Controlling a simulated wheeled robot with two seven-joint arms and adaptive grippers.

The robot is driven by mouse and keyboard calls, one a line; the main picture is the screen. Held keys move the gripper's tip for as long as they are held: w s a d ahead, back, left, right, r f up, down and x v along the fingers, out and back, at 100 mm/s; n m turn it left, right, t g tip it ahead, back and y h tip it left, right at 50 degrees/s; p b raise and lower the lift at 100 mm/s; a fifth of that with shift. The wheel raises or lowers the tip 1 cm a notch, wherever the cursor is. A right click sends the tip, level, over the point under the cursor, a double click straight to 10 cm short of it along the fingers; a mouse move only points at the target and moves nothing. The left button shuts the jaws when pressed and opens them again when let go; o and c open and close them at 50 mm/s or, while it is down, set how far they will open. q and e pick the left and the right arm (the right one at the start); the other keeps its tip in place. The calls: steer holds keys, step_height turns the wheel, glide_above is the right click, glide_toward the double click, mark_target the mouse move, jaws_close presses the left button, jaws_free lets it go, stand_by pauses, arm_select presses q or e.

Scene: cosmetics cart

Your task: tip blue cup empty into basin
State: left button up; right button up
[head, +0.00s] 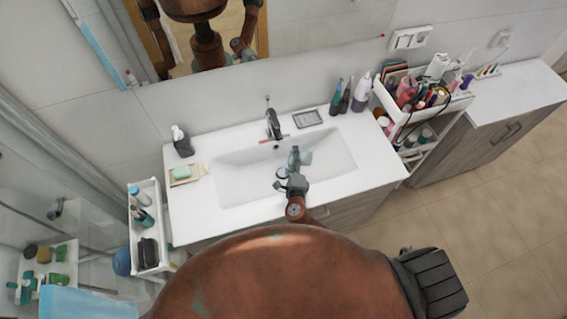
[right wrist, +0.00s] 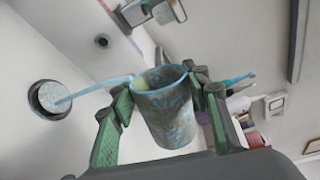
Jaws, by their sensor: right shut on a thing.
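The blue cup (right wrist: 165,115) sits between the green-padded fingers of my right gripper (right wrist: 162,108), which is shut on it. Its rim and part of its inside show, with something yellowish within. A thin light blue strip runs from the rim toward the round drain in the right wrist view; I cannot tell if it is a brush or liquid. In the head view my right gripper (head: 295,160) is over the white basin (head: 235,185), and the cup (head: 306,158) shows small beside the fingers. My left gripper is not in view.
The faucet (head: 273,124) stands behind the basin. A soap dish (head: 182,174) and dark dispenser (head: 181,141) are at its left, bottles (head: 346,96) at its back right. A loaded white cart (head: 456,104) stands right, a smaller one (head: 160,232) left.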

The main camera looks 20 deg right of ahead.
steer(key=shift+w+a+r+p, duration=0.1)
steer(key=shift+a+p, duration=0.15)
steer(key=shift+p, duration=0.05)
steer(key=shift+a+n+p, duration=0.2)
steer(key=shift+n+p, duration=0.1)
steer(key=shift+r+p, duration=0.1)
steer(key=shift+p, duration=0.2)
steer(key=shift+w+a+n+p, duration=0.1)
steer(key=shift+a+n+p, duration=0.05)
steer(key=shift+n+p, duration=0.35)
steer(key=shift+a+r+n+p, duration=0.2)
steer(key=shift+n+p, duration=0.1)
steer(key=shift+p, duration=0.55)
steer(key=shift+f+h, duration=0.15)
steer(key=shift+h, duration=0.15)
